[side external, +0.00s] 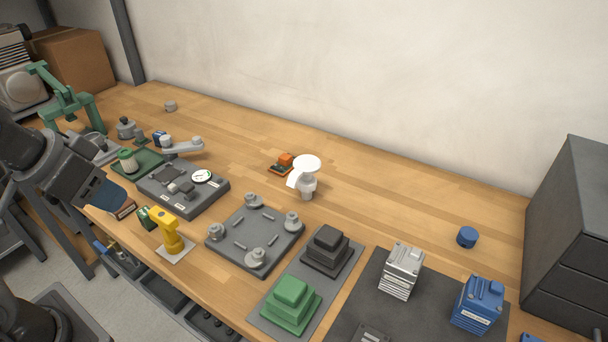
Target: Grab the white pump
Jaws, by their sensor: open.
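A white item (306,165) with a round disc top stands on a small grey base on the wooden table, a little right of the middle. It is the whitest pump-like thing here, but I cannot tell for certain that it is the white pump. A pale silver-white ribbed block (402,270) stands on a dark mat at the lower right. My dark arm with a blue part reaches in from the left edge, far from both. I cannot make out my gripper's fingers in this view.
A grey plate with several round posts (254,239), green and black stepped blocks (291,303), a yellow tool (171,233) and a blue block (477,303) fill the front. A dark drawer cabinet (570,230) stands right. The table's back strip is mostly clear.

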